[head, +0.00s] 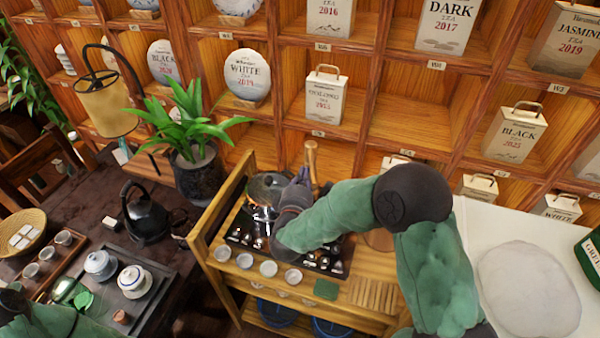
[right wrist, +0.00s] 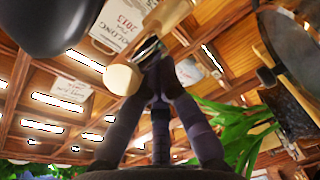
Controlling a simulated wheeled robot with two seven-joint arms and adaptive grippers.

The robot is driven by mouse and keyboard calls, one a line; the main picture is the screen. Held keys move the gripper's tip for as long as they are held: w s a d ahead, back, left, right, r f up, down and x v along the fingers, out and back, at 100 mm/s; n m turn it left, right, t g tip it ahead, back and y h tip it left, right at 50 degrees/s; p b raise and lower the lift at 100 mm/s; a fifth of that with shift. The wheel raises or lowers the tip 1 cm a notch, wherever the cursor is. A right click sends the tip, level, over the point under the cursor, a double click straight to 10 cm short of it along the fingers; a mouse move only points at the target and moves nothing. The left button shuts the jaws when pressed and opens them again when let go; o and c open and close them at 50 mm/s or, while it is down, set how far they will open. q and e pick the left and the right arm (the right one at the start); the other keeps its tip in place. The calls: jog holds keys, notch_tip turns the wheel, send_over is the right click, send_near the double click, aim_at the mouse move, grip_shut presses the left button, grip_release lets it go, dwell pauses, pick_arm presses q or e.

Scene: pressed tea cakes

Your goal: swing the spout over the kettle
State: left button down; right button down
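The wooden-topped spout (head: 311,163) stands upright at the back of the tea stand. A kettle (head: 266,190) with a dark lid sits just left of it, partly hidden by my gripper. My right gripper (head: 301,182) is at the spout, right of the kettle. In the right wrist view its fingers (right wrist: 156,68) come together at the tips, against a wooden piece (right wrist: 124,79) with a pale round end, likely the spout. I see no gap between the tips; whether they pinch it I cannot tell.
Several small cups (head: 268,268) line the stand's front left edge. A black kettle (head: 147,218) and lidded white cups (head: 134,281) stand on the dark table at left. A potted plant (head: 197,170) and tea shelves rise behind. A white table (head: 490,225) is at right.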

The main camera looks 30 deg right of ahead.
jog(key=shift+s+d+p, duration=0.6)
jog(key=shift+d, duration=0.15)
pick_arm(q)
jog(key=shift+r+p, duration=0.4)
jog(key=shift+r, duration=0.7)
pick_arm(e)
jog(key=shift+s+d, duration=0.3)
jog(key=shift+d, duration=0.25)
jog(key=shift+s+d, duration=0.3)
jog(key=shift+d, duration=0.25)
